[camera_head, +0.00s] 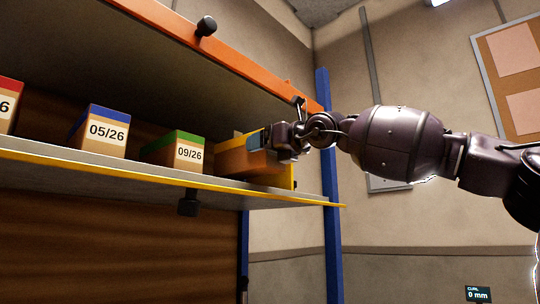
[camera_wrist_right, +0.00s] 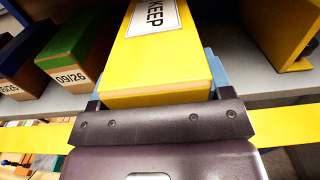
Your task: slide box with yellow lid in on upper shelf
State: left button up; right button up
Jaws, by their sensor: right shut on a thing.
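The box with the yellow lid (camera_head: 232,158) is at the right part of the upper shelf (camera_head: 120,172), right of the box marked 09/26. In the right wrist view its yellow lid (camera_wrist_right: 152,50) carries a white label reading KEEP. My right gripper (camera_head: 273,140) is shut on the near end of this box, with blue finger pads (camera_wrist_right: 212,75) at its sides. Most of the box lies over the shelf, its near end close to the yellow front edge. I cannot tell whether its underside touches the shelf. My left gripper is not in view.
A green-lidded box (camera_head: 178,148), a blue-lidded box (camera_head: 101,130) and a red-lidded box (camera_head: 8,105) stand to the left. A yellow bracket (camera_wrist_right: 283,35) stands right of the held box, with bare shelf between. An orange beam (camera_head: 225,55) runs above; a blue post (camera_head: 329,220) is at the right.

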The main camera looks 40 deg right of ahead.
aim_at(239, 177)
jog(key=w, duration=0.1)
jog(key=w+b, duration=0.1)
jog(key=w, duration=0.1)
jog(key=shift+w+f, duration=0.1)
jog(key=shift+f, duration=0.2)
jog(key=shift+w+a+b, duration=0.15)
jog(key=shift+w+b, duration=0.55)
jog(key=shift+w, duration=0.05)
jog(key=shift+w+b, duration=0.65)
jog(key=shift+w, duration=0.6)
jog(key=shift+w+a+r+b, duration=0.15)
jog(key=shift+w+b, duration=0.15)
jog(key=shift+w, duration=0.3)
jog(key=shift+w+b, duration=0.35)
jog(key=shift+w, duration=0.2)
jog(key=shift+s+a+f, duration=0.1)
jog(key=shift+f, duration=0.2)
jog(key=shift+s+f, duration=0.2)
jog(key=shift+f, duration=0.05)
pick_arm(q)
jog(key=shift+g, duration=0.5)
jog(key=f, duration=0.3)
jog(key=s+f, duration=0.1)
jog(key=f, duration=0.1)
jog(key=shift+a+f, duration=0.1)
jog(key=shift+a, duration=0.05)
pick_arm(e)
jog(key=shift+w+f, duration=0.1)
jog(key=shift+f, duration=0.1)
